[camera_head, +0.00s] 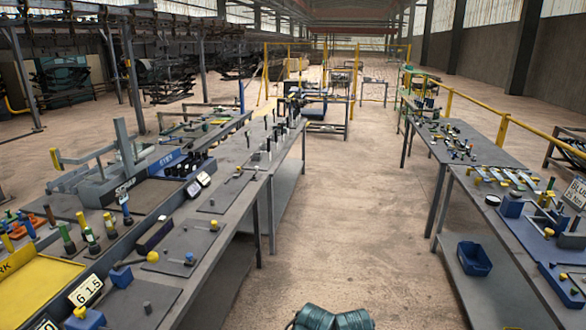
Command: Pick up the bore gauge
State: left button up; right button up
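I cannot pick out the bore gauge with certainty in the head view. Several upright gauge-like tools stand on the left bench, among them a green-banded one (90,239), another green-banded one (67,238) and a blue-topped one (126,209). Small slim tools (268,140) stand upright farther back on the left benches. On the right bench, flat silver tools (500,177) lie near a blue block fixture (512,206).
The left bench (205,262) and the right bench (470,200) flank a clear concrete aisle (345,215). A blue bin (474,259) sits on the right bench's lower shelf. A yellow tray (40,282) and a number sign (86,290) are at the near left. Yellow railings (470,103) stand behind the right benches.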

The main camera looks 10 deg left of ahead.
aim_at(121, 199)
jog(key=i, duration=3.1)
jog(key=u, duration=4)
